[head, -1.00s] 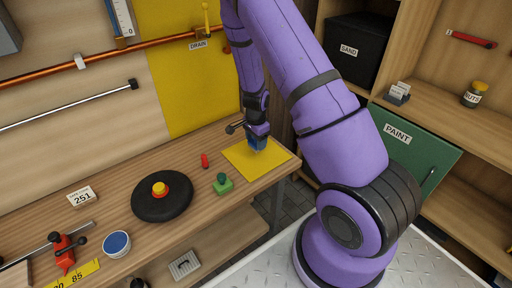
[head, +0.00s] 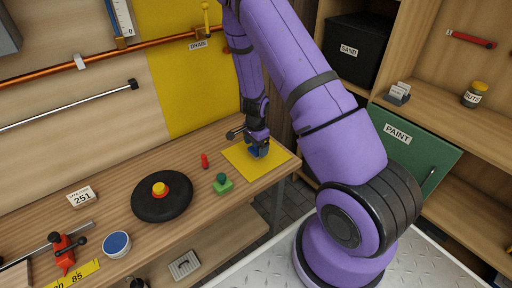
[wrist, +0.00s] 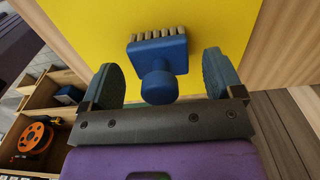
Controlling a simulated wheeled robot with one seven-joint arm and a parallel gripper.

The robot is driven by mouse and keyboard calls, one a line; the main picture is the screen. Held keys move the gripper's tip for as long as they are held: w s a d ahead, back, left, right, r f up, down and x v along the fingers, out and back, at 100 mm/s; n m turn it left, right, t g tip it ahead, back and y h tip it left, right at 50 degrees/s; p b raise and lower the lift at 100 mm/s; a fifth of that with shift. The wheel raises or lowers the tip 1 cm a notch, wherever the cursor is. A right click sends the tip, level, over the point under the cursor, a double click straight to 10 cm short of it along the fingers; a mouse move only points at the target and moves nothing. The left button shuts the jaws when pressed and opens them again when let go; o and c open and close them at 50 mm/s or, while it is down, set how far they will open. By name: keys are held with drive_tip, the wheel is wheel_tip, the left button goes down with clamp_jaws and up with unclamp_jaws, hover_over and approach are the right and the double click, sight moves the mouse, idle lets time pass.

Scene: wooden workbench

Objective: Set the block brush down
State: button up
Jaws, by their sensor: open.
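The block brush (wrist: 158,58) is blue with a round knob and a row of pale bristles. In the wrist view it is on the yellow mat (wrist: 95,25), between the two fingers of my gripper (wrist: 160,82). The fingers are open, with a gap on each side of the knob. In the head view my gripper (head: 259,150) is low over the yellow mat (head: 236,155) at the right end of the bench. The blue brush (head: 254,151) is partly hidden there by the gripper.
A green knobbed block (head: 223,185) and a small red piece (head: 204,161) stand left of the mat. Farther left are a black disc (head: 150,208) with a yellow and red knob and a blue-topped tin (head: 117,243). The bench's right edge is close to the mat.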

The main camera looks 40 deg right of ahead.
wheel_tip(320, 180, up, 11)
drive_tip(key=shift+a+r, duration=0.15)
drive_tip(key=shift+r, duration=0.05)
drive_tip(key=s+a+r+n+t+y, duration=0.1)
drive_tip(key=s+a+r+n, duration=0.15)
drive_tip(key=r, duration=0.45)
drive_tip(key=s+a+r+n, duration=0.2)
drive_tip(key=a+r+n, duration=0.15)
drive_tip(key=r, duration=0.45)
drive_tip(key=s+a+r+n+t+y, duration=0.1)
drive_tip(key=s+a+r+n, duration=0.15)
drive_tip(key=r, duration=0.45)
drive_tip(key=s+a+r+n+t+h, duration=0.1)
drive_tip(key=s+r+n, duration=0.3)
drive_tip(key=s, duration=0.6)
drive_tip(key=s+a+r+n+t+h, duration=0.1)
drive_tip(key=s+a+r+n+t, duration=0.1)
drive_tip(key=s+r+n, duration=0.3)
drive_tip(key=s+a+r, duration=0.1)
drive_tip(key=s+r, duration=0.2)
drive_tip(key=s, duration=0.2)
drive_tip(key=shift+s+r, duration=0.3)
drive_tip(key=shift+r, duration=0.05)
drive_tip(key=shift+a, duration=0.1)
